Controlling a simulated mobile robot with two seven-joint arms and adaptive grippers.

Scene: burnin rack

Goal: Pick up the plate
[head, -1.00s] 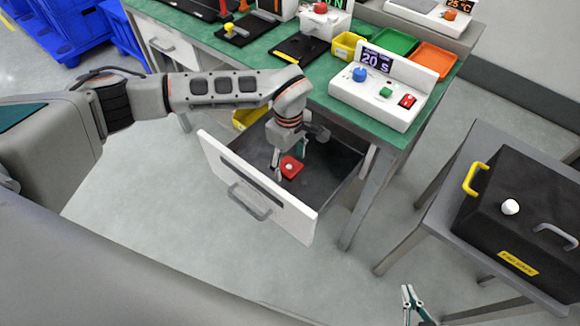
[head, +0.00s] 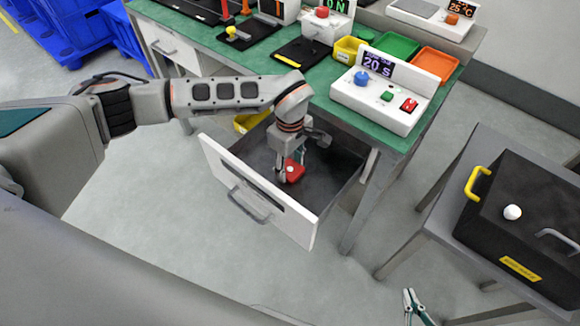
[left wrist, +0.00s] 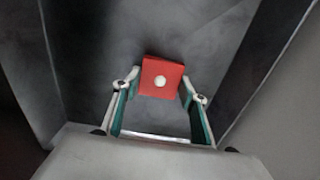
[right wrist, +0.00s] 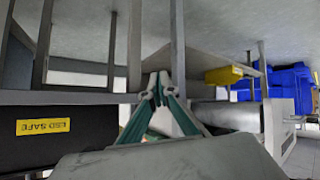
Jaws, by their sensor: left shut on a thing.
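The plate is a small red square with a white knob on top; it is in the open drawer in the head view (head: 295,173). It also shows between my fingertips in the left wrist view (left wrist: 162,70). My left gripper (head: 289,172) reaches down into the drawer and is shut on the red plate, a fingertip at each side of it (left wrist: 161,84). The head view does not show clearly whether the plate touches the drawer floor. My right gripper (right wrist: 156,86) is away from the drawer, low at the front in the head view (head: 412,296); its fingertips are together and empty.
The white-fronted drawer (head: 262,192) is pulled out below the green-topped bench (head: 300,87); its walls surround my left gripper. A white timer box (head: 380,100) stands above it on the bench. A black case (head: 525,215) sits on a grey table at right.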

